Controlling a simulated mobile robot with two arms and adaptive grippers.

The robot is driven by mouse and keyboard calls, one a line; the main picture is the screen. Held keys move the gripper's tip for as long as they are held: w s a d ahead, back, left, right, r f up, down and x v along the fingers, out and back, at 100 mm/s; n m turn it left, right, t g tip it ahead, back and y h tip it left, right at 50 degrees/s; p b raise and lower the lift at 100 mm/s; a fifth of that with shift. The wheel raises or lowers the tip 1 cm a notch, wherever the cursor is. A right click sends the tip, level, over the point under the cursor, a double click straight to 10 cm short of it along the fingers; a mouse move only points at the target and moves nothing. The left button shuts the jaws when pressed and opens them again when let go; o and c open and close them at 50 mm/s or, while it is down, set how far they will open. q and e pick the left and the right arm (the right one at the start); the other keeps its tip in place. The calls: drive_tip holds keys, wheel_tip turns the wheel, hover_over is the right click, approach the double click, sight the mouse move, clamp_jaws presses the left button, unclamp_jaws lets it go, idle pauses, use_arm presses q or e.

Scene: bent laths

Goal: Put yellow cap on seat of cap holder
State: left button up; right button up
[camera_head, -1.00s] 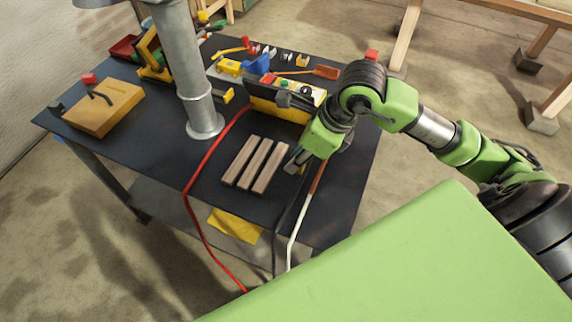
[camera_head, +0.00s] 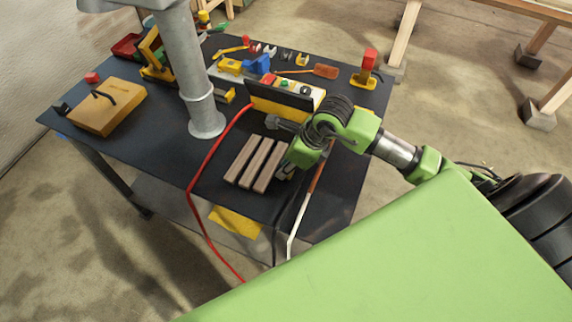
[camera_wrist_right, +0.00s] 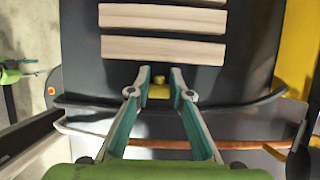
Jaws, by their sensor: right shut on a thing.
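My right gripper (camera_wrist_right: 160,76) is low over the dark table, at the near right of the wooden laths. In the right wrist view its two fingertips are close together with the small yellow cap (camera_wrist_right: 158,91) between them. In the head view the gripper (camera_head: 284,170) is largely covered by its own wrist, and the cap cannot be made out there. I cannot tell which thing is the cap holder or where its seat is. My left gripper is not in view.
Three wooden laths (camera_head: 257,163) lie beside my right gripper on the dark table (camera_head: 150,150). A grey post (camera_head: 190,75), red cable (camera_head: 212,155), white-ended bar (camera_head: 300,215), yellow box (camera_head: 285,98) and yellow stand with a red top (camera_head: 368,68) are around. Tools lie behind.

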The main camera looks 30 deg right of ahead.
drive_tip(key=o, duration=0.8)
drive_tip(key=shift+f, duration=0.1)
drive_tip(key=shift+c, duration=0.2)
